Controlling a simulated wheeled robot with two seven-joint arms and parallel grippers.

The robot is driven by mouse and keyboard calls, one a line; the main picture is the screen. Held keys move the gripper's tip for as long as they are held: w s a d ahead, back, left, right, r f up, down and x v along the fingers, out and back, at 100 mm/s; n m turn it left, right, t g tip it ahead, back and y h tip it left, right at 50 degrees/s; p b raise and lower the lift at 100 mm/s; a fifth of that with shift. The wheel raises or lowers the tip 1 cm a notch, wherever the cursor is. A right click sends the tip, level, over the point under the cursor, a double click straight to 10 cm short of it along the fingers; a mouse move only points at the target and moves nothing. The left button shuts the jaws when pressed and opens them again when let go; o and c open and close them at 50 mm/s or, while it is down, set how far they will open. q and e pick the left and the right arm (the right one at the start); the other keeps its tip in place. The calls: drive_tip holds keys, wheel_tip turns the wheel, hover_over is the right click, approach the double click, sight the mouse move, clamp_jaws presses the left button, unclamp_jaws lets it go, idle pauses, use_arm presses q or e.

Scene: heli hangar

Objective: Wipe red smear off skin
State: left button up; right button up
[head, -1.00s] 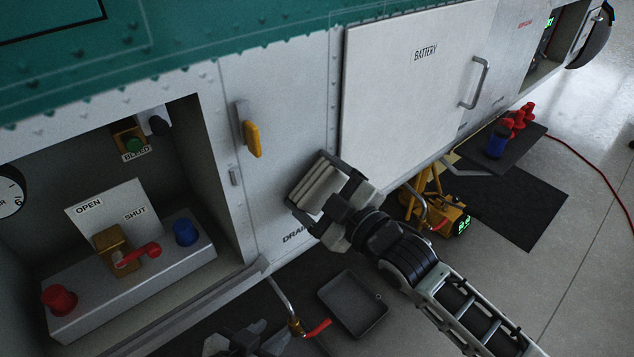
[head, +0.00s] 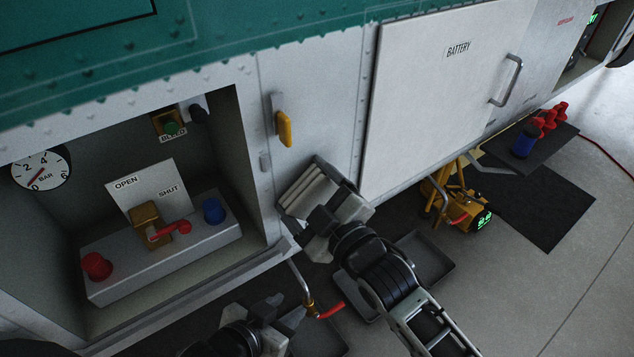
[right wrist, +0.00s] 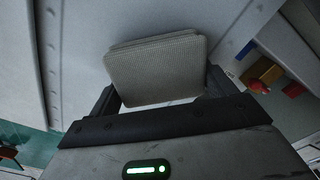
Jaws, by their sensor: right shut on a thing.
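My right gripper (head: 318,205) is shut on a pale folded cloth (head: 308,187), held against or very near the white skin panel (head: 305,110) left of the battery door. In the right wrist view the cloth (right wrist: 155,68) is a flat, ribbed grey pad between the fingers; I cannot tell whether it touches the skin. No red smear shows in either view; the skin behind the cloth and gripper is hidden. My left gripper (head: 278,318) is low in the head view, below the bay's sill, apart from the skin. Its jaw opening is unclear.
The open bay at left holds a valve box (head: 165,255) with red and blue knobs and a gauge (head: 40,170). A yellow latch (head: 285,128) sticks out above the cloth. A drain pipe with a red handle (head: 330,310) hangs below. A yellow jack (head: 455,200) stands at right.

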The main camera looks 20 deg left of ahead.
drive_tip(key=shift+s, duration=0.1)
drive_tip(key=shift+p+v, duration=0.3)
drive_tip(key=shift+v, duration=2.65)
drive_tip(key=shift+v, duration=1.45)
